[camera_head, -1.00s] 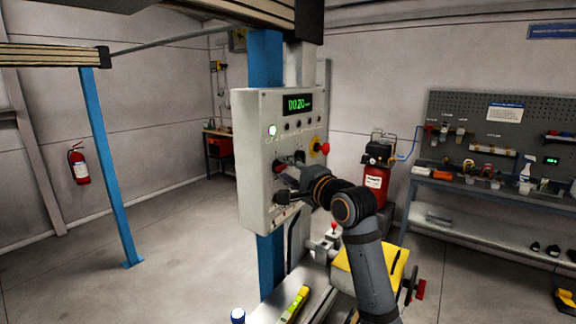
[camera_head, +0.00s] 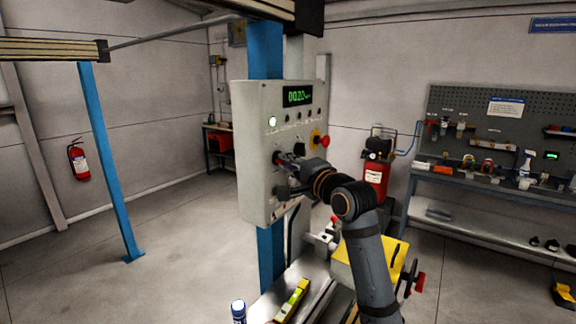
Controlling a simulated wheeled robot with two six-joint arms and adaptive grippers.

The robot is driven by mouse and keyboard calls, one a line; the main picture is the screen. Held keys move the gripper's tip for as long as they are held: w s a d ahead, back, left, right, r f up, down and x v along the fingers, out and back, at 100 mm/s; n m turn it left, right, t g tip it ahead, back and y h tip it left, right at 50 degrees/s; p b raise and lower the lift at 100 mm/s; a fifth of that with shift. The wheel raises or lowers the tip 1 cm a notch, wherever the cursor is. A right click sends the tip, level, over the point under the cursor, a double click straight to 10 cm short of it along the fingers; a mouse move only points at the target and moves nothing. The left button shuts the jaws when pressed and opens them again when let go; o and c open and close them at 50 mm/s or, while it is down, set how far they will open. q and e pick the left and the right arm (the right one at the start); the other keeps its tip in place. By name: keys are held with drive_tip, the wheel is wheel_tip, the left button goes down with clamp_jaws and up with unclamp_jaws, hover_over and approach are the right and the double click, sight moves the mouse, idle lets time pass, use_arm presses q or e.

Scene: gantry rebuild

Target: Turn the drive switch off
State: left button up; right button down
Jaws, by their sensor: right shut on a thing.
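The grey control box (camera_head: 252,105) hangs on the blue post, with a lit green display (camera_head: 297,96) and a glowing pale lamp (camera_head: 272,121). My right gripper (camera_head: 281,175) is at the lower part of its front panel, shut on a switch knob there. The fingers and wrist hide most of that knob and any label, so I cannot read its position. A dark knob (camera_head: 299,149) shows just above the gripper. My left gripper is not in view.
A red stop button (camera_head: 324,140) on a yellow plate sits at the panel's right side, near my right wrist. The floor at left is clear.

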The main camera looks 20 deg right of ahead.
drive_tip(key=shift+w+d+f+n+y+b, duration=0.15)
drive_tip(key=shift+n+y+b, duration=1.35)
drive_tip(key=shift+n+b, duration=1.9)
drive_tip(key=shift+d+f+n+y+b, duration=0.1)
drive_tip(key=shift+n+y+b, duration=1.4)
drive_tip(key=shift+n+b, duration=1.9)
drive_tip(key=shift+w+d+f+n+y+b, duration=0.15)
drive_tip(key=shift+n+y+b, duration=1.35)
drive_tip(key=shift+n+b, duration=1.9)
drive_tip(key=shift+r+n+p, duration=0.15)
drive_tip(key=shift+n+p, duration=0.5)
drive_tip(key=shift+n, duration=0.05)
drive_tip(key=c, duration=1.4)
unclamp_jaws()
drive_tip(key=shift+f, duration=0.2)
drive_tip(key=v, duration=1.2)
